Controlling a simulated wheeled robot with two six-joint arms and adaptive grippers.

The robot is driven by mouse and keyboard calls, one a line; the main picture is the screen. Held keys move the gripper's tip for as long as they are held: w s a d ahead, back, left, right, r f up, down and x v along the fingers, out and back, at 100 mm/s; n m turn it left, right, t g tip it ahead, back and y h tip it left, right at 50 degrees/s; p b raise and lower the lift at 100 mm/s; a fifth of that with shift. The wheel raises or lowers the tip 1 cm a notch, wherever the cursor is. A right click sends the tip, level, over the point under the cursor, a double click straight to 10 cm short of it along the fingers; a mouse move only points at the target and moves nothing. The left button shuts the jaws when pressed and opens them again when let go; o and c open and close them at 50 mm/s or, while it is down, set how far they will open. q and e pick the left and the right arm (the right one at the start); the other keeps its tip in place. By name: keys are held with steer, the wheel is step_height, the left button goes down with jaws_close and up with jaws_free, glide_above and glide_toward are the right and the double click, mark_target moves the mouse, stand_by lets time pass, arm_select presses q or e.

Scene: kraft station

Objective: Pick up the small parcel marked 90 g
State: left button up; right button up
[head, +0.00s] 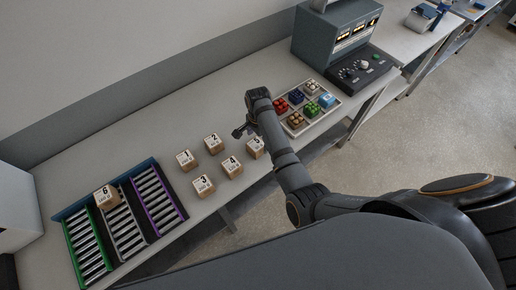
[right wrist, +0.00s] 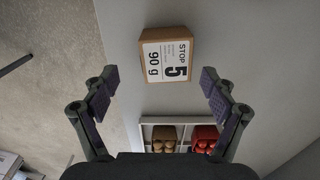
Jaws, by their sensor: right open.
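The small parcel marked 90 g (right wrist: 166,57) is a brown box with a white label reading STOP 5. In the right wrist view it lies ahead of my open right gripper (right wrist: 158,87), between the lines of its two fingers and apart from them. In the head view the parcel (head: 254,147) stands on the table at the right end of the parcel group, partly hidden by my right arm. My right gripper (head: 243,131) is above the table just left of and behind it. My left gripper is not in view.
Other parcels numbered 1 (head: 186,160), 2 (head: 214,143), 3 (head: 203,186) and 4 (head: 231,167) stand close by. Parcel 6 (head: 105,197) sits on a roller rack (head: 120,187) at left. A sectioned tray (head: 292,127) of coloured items and a grey machine (head: 328,38) are at right.

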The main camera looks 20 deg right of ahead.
mark_target(258, 146)
steer(key=f, duration=0.2)
steer(key=f+p, duration=0.1)
steer(key=shift+s+a+f, duration=0.1)
steer(key=shift+s+f, duration=0.25)
steer(key=shift+w+f, duration=0.1)
steer(key=shift+f, duration=0.15)
steer(key=c, duration=1.3)
steer(key=shift+r, duration=0.15)
